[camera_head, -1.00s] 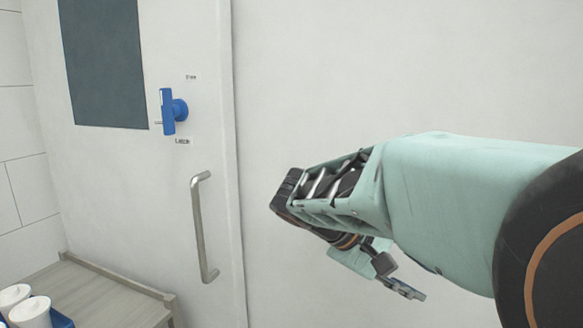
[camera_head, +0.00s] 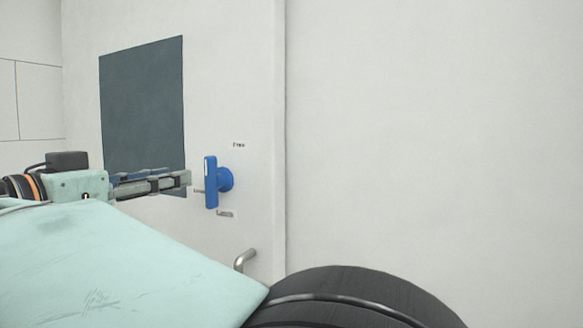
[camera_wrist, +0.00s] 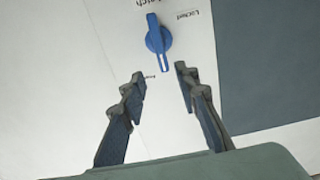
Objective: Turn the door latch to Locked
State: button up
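The blue door latch (camera_head: 211,182) is on the white door, its handle upright in the head view. In the wrist view the latch (camera_wrist: 158,42) lies just beyond my fingertips, its long axis running nearly up and down. A "Locked" label (camera_wrist: 187,17) is off to the handle's side there; a small label, apparently "Free" (camera_head: 239,145), is above the latch in the head view. My gripper (camera_wrist: 160,74) is open and empty, its fingers apart and short of the handle. In the head view my gripper (camera_head: 186,178) is just left of the latch.
A dark window panel (camera_head: 142,100) is in the door left of the latch. A metal door handle (camera_head: 245,259) is below it, partly hidden by my arm. The wall (camera_head: 430,130) right of the door is bare.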

aim_at(206, 170)
jog(key=p+x, duration=0.2)
jog(key=x, duration=0.8)
jog(key=shift+w, duration=0.35)
grip_shut()
